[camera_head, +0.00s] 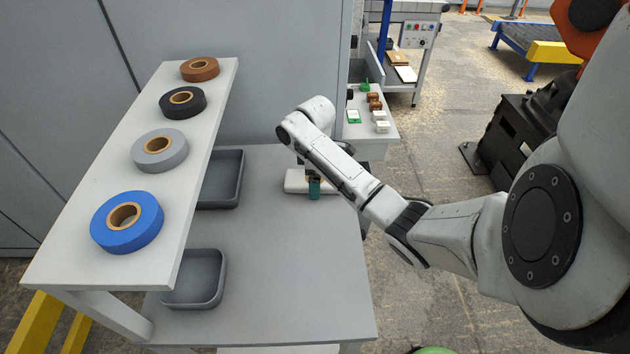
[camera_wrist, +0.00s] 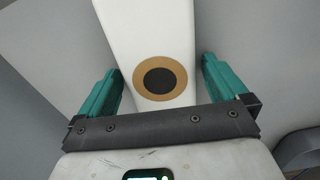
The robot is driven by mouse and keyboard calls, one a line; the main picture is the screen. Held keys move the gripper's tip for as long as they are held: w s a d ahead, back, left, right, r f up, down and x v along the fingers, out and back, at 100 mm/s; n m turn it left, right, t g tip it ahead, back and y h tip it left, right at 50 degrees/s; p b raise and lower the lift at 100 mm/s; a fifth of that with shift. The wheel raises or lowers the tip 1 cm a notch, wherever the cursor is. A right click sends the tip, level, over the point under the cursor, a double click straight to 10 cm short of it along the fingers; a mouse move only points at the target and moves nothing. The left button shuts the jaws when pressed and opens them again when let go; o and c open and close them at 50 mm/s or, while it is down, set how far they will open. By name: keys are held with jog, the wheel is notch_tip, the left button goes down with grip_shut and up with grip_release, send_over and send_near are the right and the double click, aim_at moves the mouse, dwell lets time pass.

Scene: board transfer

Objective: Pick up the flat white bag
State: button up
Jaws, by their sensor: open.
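The flat white bag (camera_head: 294,182) lies on the grey table near its back right, partly hidden by my gripper. In the wrist view the white bag (camera_wrist: 150,28) runs up between the fingers and bears a brown ring with a black centre. My gripper (camera_head: 314,188) points down over the bag. In the wrist view my gripper (camera_wrist: 161,72) is open, with one teal finger on each side of the bag. I cannot tell whether the fingers touch it.
A raised shelf (camera_head: 82,238) on the left carries blue, grey, black and brown tape rolls. Two grey trays, a back one (camera_head: 238,180) and a front one (camera_head: 222,280), sit beside it. The table's front middle (camera_head: 290,270) is clear. A side table (camera_head: 362,130) behind holds small items.

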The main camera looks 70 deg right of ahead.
jog(key=c, duration=1)
jog(key=shift+o, duration=0.2)
